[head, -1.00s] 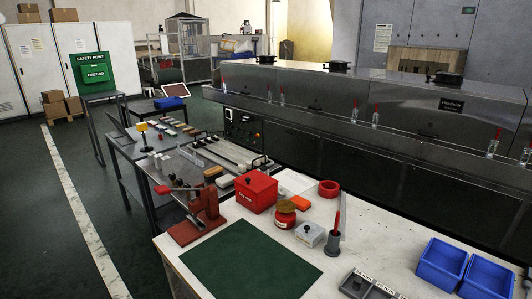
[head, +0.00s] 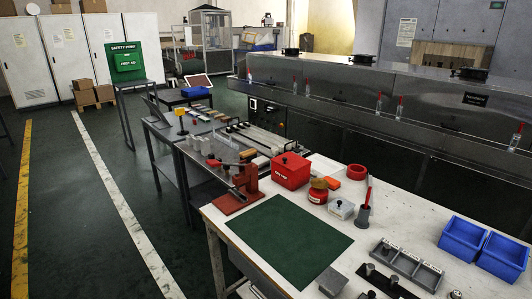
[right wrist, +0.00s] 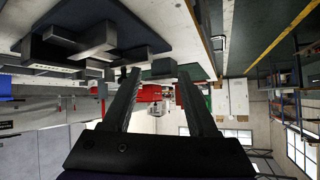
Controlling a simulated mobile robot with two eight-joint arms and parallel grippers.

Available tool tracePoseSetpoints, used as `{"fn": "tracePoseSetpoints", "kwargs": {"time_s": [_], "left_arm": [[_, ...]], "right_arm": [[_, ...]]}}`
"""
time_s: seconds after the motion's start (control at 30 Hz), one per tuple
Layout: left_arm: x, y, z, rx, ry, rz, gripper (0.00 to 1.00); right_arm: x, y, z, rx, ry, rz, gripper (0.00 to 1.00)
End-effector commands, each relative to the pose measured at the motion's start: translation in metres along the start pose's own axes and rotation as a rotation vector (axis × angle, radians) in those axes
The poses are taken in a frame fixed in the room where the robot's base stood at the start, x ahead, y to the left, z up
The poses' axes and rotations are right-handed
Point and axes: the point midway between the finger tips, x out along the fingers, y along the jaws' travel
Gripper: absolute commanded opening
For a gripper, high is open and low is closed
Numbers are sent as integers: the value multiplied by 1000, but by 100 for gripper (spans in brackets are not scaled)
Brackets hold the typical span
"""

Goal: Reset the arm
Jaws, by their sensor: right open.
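My right gripper (right wrist: 157,82) shows in the right wrist view with its two fingers apart and nothing between them. This view looks upside down, with the worktable top at the upper left. Neither gripper and neither arm shows in the head view. The white worktable (head: 385,225) carries a green mat (head: 290,238) and a red hand press (head: 240,192) at the mat's far left corner. A grey block (head: 332,281) lies near the mat's front edge.
A red box (head: 291,171), a red tape roll (head: 357,172) and blue bins (head: 462,237) stand on the worktable. A grey divided tray (head: 408,265) lies at its front right. The long metal dryer (head: 360,95) runs behind. The floor at left is clear.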

Motion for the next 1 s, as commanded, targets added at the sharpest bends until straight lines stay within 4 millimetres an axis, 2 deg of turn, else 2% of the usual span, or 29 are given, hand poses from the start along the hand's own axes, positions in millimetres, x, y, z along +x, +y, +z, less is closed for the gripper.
{"fn": "tracePoseSetpoints", "kwargs": {"time_s": [0.03,0.2,0.33,0.53,0.57,0.6,1.0], "left_arm": [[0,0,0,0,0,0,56],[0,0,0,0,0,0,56],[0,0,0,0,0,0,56],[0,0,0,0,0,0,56],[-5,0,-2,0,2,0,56],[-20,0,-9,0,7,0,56],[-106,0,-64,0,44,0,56]], "right_arm": [[-1,-23,12,6,-61,-23,59],[-18,-76,59,45,-283,-13,59],[-38,-96,90,58,-410,52,59],[-68,-104,122,57,-507,196,59],[-74,-103,120,60,-510,214,59],[-82,-104,105,66,-503,213,59],[-129,-112,14,64,-464,213,59]]}}
